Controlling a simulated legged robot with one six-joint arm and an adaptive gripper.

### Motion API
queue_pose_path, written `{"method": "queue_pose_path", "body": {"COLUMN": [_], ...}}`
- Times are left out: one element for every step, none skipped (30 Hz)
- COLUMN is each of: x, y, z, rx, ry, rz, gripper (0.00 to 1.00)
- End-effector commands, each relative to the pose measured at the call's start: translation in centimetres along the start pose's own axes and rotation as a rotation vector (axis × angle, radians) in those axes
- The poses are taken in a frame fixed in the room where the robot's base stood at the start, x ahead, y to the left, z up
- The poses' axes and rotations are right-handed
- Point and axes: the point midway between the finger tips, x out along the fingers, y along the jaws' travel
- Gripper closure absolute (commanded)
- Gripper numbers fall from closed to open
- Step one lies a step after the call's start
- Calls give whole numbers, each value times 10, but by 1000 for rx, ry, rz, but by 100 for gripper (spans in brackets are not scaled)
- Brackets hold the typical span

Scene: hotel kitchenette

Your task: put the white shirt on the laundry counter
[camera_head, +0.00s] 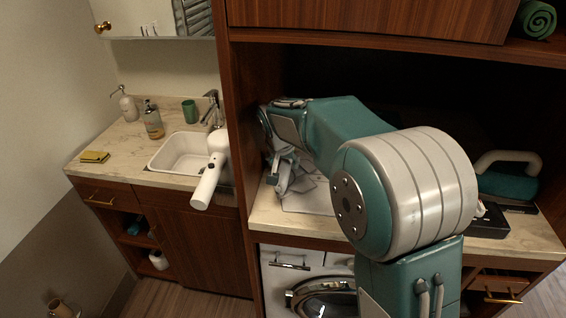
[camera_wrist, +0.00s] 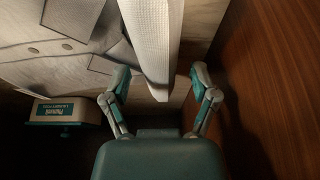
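A pale whitish cloth (camera_head: 308,197), apparently the white shirt, lies on the laundry counter (camera_head: 265,217), partly hidden by my arm. In the wrist view, light fabric with button-like discs (camera_wrist: 60,35) spreads at the upper left. A white textured fold (camera_wrist: 153,40) reaches down towards the space between my fingers. My gripper (camera_head: 283,178) is low over the left end of the counter. In the wrist view, its fingers (camera_wrist: 160,77) stand wide apart, with no visible grip on the fold. Whether a fingertip touches the cloth I cannot tell.
A wooden panel (camera_wrist: 270,80) is close on the right in the wrist view. A labelled box (camera_wrist: 63,110) is at the left. A teal iron-like object (camera_head: 508,182) stands at the counter's right. A sink (camera_head: 180,152) lies left of the divider, with a white cylindrical object (camera_head: 209,182) before it.

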Motion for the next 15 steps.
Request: {"method": "queue_pose_path", "body": {"x": [0, 0, 0, 0, 0, -2, -4, -6, -11, -16, -21, -29, -35, -42, -50], "y": [0, 0, 0, 0, 0, 0, -1, -1, -1, -1, -1, -1, -1, -1, -1], "z": [0, 0, 0, 0, 0, 0, 0, 0, -1, -1, -1, -1, -1, -1, -1], "rx": [0, 0, 0, 0, 0, 0, 0, 0, 0, 0, 0, 0, 0, 0, 0], "ry": [0, 0, 0, 0, 0, 1, 1, 2, 3, 3, 4, 5, 4, 5, 4], "rz": [0, 0, 0, 0, 0, 0, -1, -1, -2, -2, -2, -3, -3, -3, -3], "gripper": [24, 24, 24, 24, 24, 24, 24, 24, 24, 24, 24, 24, 24, 24, 24]}}
